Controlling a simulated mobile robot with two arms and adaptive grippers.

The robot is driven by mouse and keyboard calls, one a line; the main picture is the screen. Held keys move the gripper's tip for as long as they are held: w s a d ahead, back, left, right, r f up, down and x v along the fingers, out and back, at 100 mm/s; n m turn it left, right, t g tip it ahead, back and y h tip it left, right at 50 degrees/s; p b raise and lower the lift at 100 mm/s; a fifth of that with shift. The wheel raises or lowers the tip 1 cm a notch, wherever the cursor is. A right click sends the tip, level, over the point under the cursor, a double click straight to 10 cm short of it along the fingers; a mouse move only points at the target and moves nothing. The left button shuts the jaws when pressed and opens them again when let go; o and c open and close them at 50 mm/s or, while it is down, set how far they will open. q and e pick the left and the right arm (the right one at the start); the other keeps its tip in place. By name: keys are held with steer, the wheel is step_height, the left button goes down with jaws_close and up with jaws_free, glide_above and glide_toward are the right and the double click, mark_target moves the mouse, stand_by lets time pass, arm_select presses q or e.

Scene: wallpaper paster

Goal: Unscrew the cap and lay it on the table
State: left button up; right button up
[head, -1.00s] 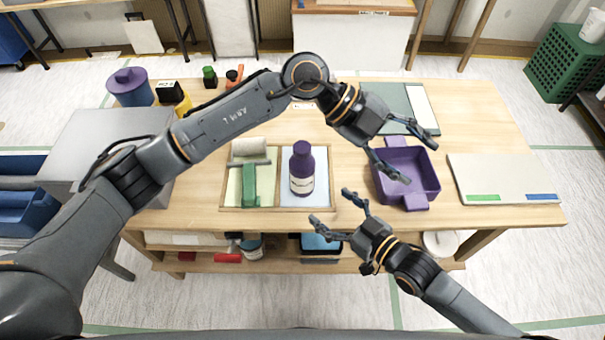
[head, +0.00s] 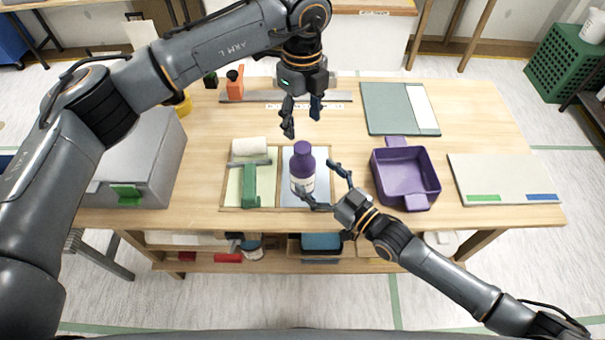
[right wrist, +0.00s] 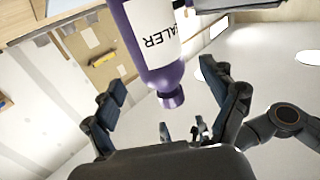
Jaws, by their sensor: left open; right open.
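The purple bottle (head: 303,183) with a white label stands upright in the right compartment of a shallow wooden tray (head: 278,175). Its purple cap (head: 301,148) is on top. In the right wrist view the bottle (right wrist: 150,40) appears upside down, its cap (right wrist: 172,99) between the spread fingers. My right gripper (head: 319,181) is open, with one finger on the bottle's right side and one at its front; I cannot tell if they touch. My left gripper (head: 302,120) is open and empty, pointing down, just behind and above the cap.
A green-handled tool (head: 250,185) and a white roll (head: 249,146) lie in the tray's left compartment. A purple bin (head: 405,175) stands to the right, a grey box (head: 135,160) to the left. Bare table lies right of the left gripper.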

mark_target(303, 166)
steer(key=x, duration=0.5)
